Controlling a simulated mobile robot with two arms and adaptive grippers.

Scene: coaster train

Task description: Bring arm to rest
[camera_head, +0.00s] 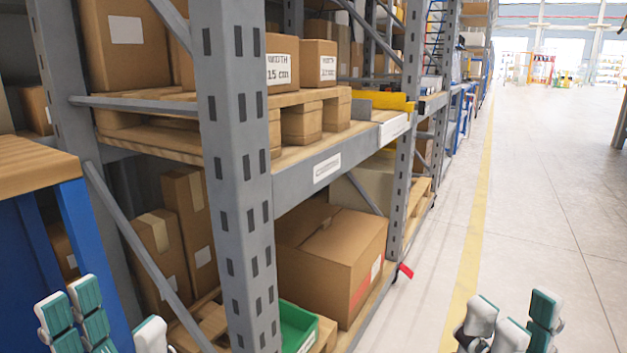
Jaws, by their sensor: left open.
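My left gripper (115,322) is at the bottom left corner, in front of the blue-legged table. Its white and teal fingers stand apart, with nothing seen between them. My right gripper (511,325) is at the bottom right, over the pale floor beside the yellow line. Its fingers show close together and are cut off by the frame's lower edge, so I cannot tell whether it is open or shut. No object shows in it. Most of both arms is out of view.
A grey metal rack (237,170) with cardboard boxes (340,262) fills the left and middle. A green bin (297,328) sits low in it. A wooden-topped blue table (38,166) stands at the left edge. The floor aisle (560,220) on the right is open, with a yellow line (472,240).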

